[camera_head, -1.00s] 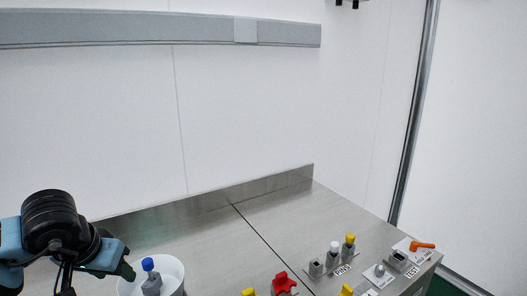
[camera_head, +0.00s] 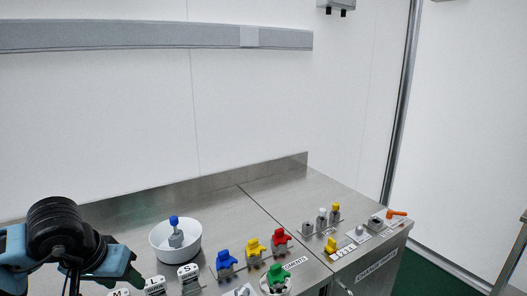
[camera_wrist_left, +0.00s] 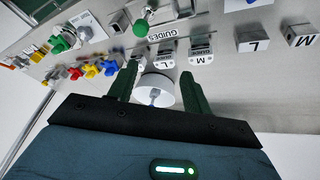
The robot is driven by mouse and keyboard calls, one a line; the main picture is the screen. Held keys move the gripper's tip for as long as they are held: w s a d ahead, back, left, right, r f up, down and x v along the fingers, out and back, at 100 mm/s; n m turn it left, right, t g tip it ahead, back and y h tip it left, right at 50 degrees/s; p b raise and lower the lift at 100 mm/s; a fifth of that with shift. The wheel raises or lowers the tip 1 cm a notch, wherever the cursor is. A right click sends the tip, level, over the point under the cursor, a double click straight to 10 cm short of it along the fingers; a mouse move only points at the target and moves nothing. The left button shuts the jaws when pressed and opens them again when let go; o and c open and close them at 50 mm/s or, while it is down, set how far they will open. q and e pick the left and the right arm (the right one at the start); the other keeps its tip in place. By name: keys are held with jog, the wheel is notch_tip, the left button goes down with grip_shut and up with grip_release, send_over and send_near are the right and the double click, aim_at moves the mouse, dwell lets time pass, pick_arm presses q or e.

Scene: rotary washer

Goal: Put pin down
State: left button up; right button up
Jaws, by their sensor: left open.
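A grey piece with a blue top (camera_head: 175,233) stands in a round white bowl (camera_head: 153,250) on the steel bench. I cannot tell whether this piece is the pin. My left gripper (camera_head: 136,276) is in front of the bowl and to its left, apart from it. In the left wrist view, my left gripper (camera_wrist_left: 158,72) is open, with its green fingers spread and no object held between them. The bowl (camera_wrist_left: 163,98) shows beyond the fingers, with a grey piece inside. My right gripper is not in view.
Blue (camera_head: 226,260), yellow (camera_head: 254,246), red (camera_head: 280,238) and green (camera_head: 277,276) knobbed pieces stand right of the bowl. Blocks marked S (camera_head: 188,274) and M (camera_head: 120,292) are at the front. Small fixtures (camera_head: 322,217) line the bench's right end. The back left is clear.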

pick_arm(q)
jog(key=s+d+f+n+h, duration=0.1)
jog(key=s+d+n+h, duration=0.2)
jog(key=d+n+h, duration=0.4)
jog(key=s+d+f+n+g+h, duration=0.1)
jog(key=s+d+f+n+h, duration=0.1)
jog(key=s+d+n+h, duration=0.4)
jog(key=s+d+f+n+h, duration=0.1)
jog(key=d+n+h, duration=0.4)
jog(key=d+n, duration=0.45)
jog(key=a+f+n+t+y, duration=0.55)
jog(key=f+n, duration=0.25)
jog(key=n, duration=0.8)
jog(key=a+f+n+t+y, duration=0.4)
jog(key=f+n+t+y, duration=0.25)
jog(key=n, duration=1.05)
jog(key=s+a+f+n+g+y, duration=0.2)
jog(key=s+f+n+g, duration=0.1)
jog(key=s+f+n, duration=0.4)
jog(key=s+a+f+n+g+y, duration=0.3)
jog(key=s+f+n, duration=0.4)
jog(key=s+f, duration=0.3)
jog(key=shift+s+a+f+n+g+p, duration=0.2)
jog(key=shift+s+a+n+g+p, duration=0.2)
jog(key=shift+s, duration=0.3)
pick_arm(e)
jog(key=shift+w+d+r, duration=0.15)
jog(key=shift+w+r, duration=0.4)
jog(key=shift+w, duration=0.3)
